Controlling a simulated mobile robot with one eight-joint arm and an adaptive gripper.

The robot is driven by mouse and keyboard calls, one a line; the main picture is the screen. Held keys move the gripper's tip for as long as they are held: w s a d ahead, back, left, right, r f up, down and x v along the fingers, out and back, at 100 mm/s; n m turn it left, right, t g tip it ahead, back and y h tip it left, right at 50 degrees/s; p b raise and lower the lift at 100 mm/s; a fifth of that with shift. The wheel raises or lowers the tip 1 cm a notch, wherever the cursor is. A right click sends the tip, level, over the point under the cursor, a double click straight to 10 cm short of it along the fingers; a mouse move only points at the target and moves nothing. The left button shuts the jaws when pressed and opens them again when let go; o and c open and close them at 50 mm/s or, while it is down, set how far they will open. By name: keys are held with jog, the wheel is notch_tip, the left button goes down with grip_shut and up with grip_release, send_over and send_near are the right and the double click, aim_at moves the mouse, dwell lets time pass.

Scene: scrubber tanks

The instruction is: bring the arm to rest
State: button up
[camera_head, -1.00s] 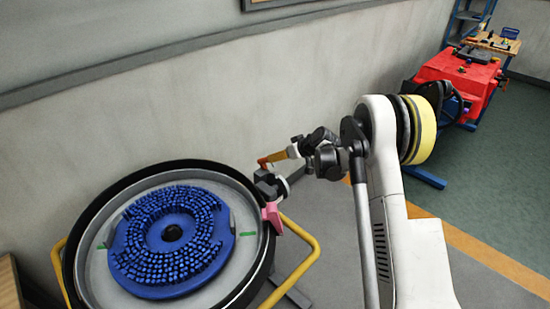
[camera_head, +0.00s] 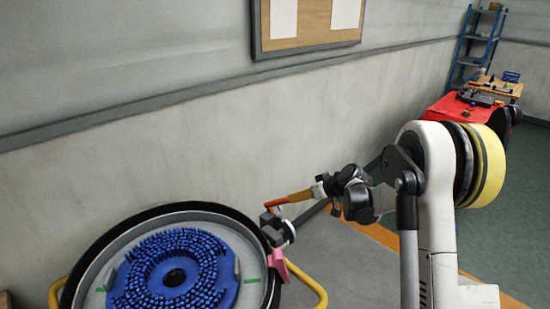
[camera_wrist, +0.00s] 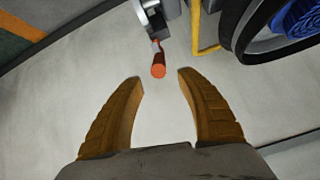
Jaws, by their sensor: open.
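My gripper (camera_head: 294,198) shows in the head view beside the right edge of the round tank. Its brown fingers are open and empty in the wrist view (camera_wrist: 160,78). An orange-red handle (camera_wrist: 158,64) lies just beyond the fingertips there, apart from both fingers. In the head view my fingers and the handle overlap, so their gap cannot be told. My arm (camera_head: 408,190) reaches in from the right, bent at the elbow.
The round tank (camera_head: 249,297) holds a blue brush disc (camera_head: 215,262). A yellow tube frame (camera_head: 316,287) stands around it. A grey wall (camera_head: 130,170) runs behind, with a notice board (camera_head: 305,44). A red machine (camera_head: 450,112) and blue shelf (camera_head: 476,45) stand far right.

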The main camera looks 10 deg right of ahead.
jog(key=s+a+r+m+g+h, duration=0.1)
jog(key=s+a+r+m+h, duration=0.2)
jog(key=s+r, duration=1.4)
jog(key=s+d+f+m+h, duration=0.1)
jog(key=s, duration=1)
jog(key=s+f+m+h, duration=0.1)
jog(key=s+f, duration=0.1)
jog(key=s, duration=1)
jog(key=shift+d+h, duration=0.35)
jog(key=shift+h, duration=0.05)
